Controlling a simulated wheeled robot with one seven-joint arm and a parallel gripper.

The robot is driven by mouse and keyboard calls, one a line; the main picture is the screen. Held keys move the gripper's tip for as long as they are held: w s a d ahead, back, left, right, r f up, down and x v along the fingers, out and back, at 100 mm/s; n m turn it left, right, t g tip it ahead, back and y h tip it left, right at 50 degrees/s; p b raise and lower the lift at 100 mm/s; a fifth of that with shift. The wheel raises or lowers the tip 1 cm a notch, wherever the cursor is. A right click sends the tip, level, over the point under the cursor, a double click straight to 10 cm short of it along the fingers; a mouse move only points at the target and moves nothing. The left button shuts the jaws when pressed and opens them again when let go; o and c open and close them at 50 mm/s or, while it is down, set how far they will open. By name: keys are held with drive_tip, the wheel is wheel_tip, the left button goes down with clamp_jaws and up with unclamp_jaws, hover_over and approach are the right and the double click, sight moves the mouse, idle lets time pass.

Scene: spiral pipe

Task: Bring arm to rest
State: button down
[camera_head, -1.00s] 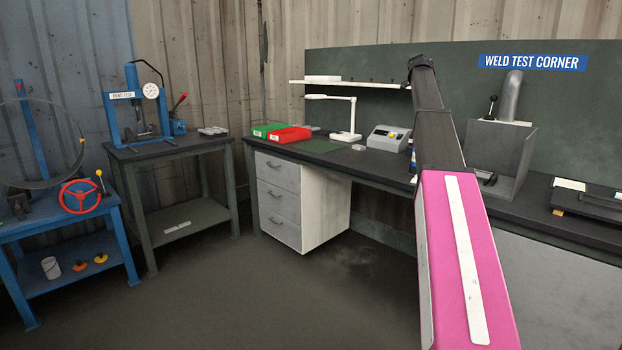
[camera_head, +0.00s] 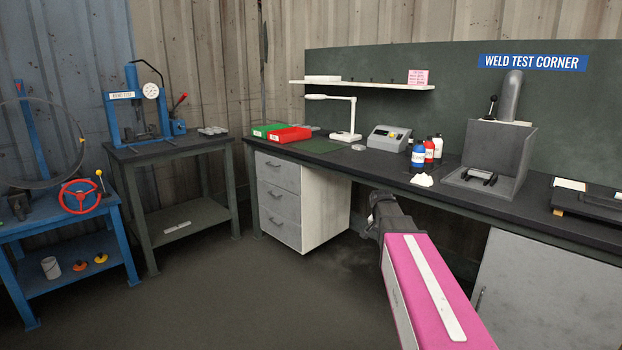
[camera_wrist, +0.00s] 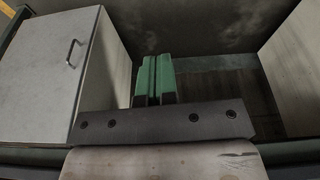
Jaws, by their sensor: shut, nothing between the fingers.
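My gripper (camera_wrist: 153,78) shows in the wrist view as two green fingers pressed side by side, shut with nothing between them. In the head view my pink arm reaches up from the bottom right. Its dark end is low in front of the bench's front edge, to the right of the drawer unit (camera_head: 278,203). The fingers cannot be made out in the head view. In the wrist view the fingers are seen against dark floor (camera_wrist: 205,30), between a pale cabinet front with a handle (camera_wrist: 75,85) and a pale panel (camera_wrist: 298,65).
The long dark workbench (camera_head: 350,160) carries red and green bins (camera_head: 288,135), a lamp (camera_head: 345,120), a grey device (camera_head: 388,138), bottles (camera_head: 428,150) and a grey booth (camera_head: 490,160). A press table (camera_head: 170,148) and blue table (camera_head: 60,225) stand left. Floor (camera_head: 200,295) ahead is clear.

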drive_tip(key=s+a+f+n+g+y, duration=0.1)
drive_tip(key=s+a+f+n, duration=0.3)
drive_tip(key=s, duration=0.6)
drive_tip(key=s+a+f+n+g+y, duration=0.1)
drive_tip(key=s+a+f+n, duration=0.3)
drive_tip(key=s+f, duration=0.5)
drive_tip(key=shift+s+a, duration=0.2)
drive_tip(key=shift+s, duration=1)
